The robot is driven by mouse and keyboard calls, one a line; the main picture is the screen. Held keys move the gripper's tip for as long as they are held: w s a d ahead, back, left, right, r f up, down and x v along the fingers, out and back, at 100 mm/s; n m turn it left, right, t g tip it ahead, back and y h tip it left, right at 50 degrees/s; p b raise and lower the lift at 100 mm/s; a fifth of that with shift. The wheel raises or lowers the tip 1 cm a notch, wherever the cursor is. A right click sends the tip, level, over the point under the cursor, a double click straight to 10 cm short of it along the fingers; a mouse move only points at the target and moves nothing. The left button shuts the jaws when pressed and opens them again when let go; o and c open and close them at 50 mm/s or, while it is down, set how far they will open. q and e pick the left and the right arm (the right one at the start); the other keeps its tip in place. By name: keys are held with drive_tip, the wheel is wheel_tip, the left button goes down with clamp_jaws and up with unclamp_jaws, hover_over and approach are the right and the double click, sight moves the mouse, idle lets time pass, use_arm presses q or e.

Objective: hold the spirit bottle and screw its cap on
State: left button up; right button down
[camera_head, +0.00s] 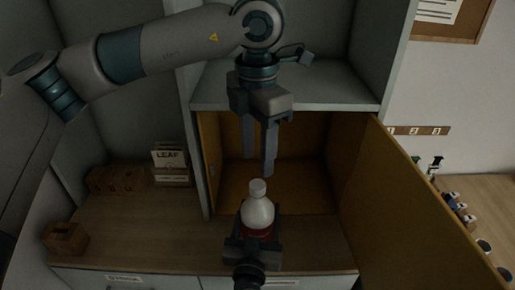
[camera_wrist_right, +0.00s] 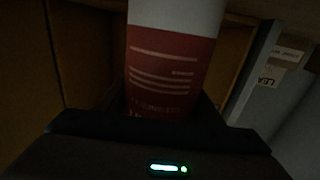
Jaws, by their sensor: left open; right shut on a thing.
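The spirit bottle (camera_head: 258,213) is pale with a red label and stands upright in front of the open cupboard. Its label shows close up in the right wrist view (camera_wrist_right: 170,70). A white cap (camera_head: 258,187) sits on top of the bottle; whether it is tight I cannot tell. My right gripper (camera_head: 256,232) is shut on the lower part of the bottle from the front. My left gripper (camera_head: 259,163) points down, open and empty, with its fingertips just above the cap. The fingers appear apart from the cap.
The cupboard's yellow door (camera_head: 405,215) stands open to the right. A grey shelf (camera_head: 320,94) is above the cupboard. Small wooden boxes (camera_head: 66,238) and a "LEAF" box (camera_head: 170,160) are on the left of the wooden counter (camera_head: 140,225). Several small bottles stand far right.

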sight(258, 184)
use_arm(q)
drive_tip(key=n, duration=0.6)
drive_tip(key=shift+r+n, duration=0.25)
drive_tip(key=shift+n, duration=0.15)
drive_tip(key=shift+f, duration=0.1)
drive_tip(key=shift+f, duration=3.95)
clamp_jaws()
drive_tip(key=shift+m, duration=0.3)
